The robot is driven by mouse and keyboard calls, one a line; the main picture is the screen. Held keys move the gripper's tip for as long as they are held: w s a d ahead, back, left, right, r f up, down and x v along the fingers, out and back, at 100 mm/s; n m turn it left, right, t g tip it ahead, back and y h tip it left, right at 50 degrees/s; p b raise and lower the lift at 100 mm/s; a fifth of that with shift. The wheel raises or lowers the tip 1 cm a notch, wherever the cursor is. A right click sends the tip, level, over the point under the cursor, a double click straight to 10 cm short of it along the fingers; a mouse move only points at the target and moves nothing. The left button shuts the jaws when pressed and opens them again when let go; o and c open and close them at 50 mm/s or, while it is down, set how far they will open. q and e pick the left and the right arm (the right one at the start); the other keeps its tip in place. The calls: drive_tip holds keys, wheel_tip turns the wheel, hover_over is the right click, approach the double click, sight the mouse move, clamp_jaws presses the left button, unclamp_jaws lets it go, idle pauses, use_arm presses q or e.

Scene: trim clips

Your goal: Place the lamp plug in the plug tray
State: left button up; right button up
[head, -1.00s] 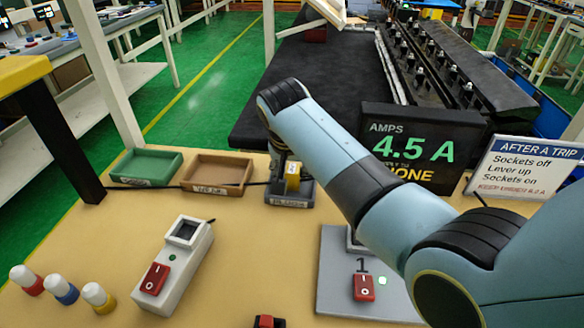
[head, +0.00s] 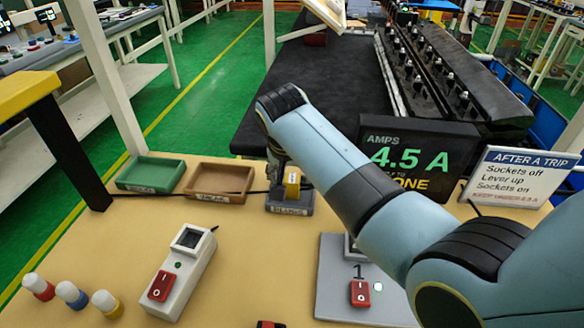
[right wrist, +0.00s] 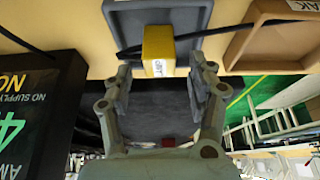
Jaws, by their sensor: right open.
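The yellow lamp plug (head: 292,183) is at the grey plug tray (head: 290,208), at the back of the bench in the head view. In the right wrist view the plug (right wrist: 158,45) shows a white label and sits over the grey tray (right wrist: 185,18), with a black cable by it. My right gripper (head: 279,172) is open at the tray. In the right wrist view its two fingers (right wrist: 161,70) stand apart either side of the plug's near end, with gaps visible. Whether the plug rests fully on the tray floor is hard to tell. My left gripper is not in view.
A brown tray (head: 220,194) and a green tray (head: 150,188) stand left of the plug tray. A black amps display (head: 412,188) reading 4.5 A and a sign (head: 520,176) stand right. A white switched socket (head: 186,280) lies in front. The bench centre is clear.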

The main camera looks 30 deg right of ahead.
drive_tip(key=p+v, duration=0.5)
drive_tip(key=v, duration=0.4)
drive_tip(key=shift+r, duration=0.2)
drive_tip(key=shift+s, duration=0.1)
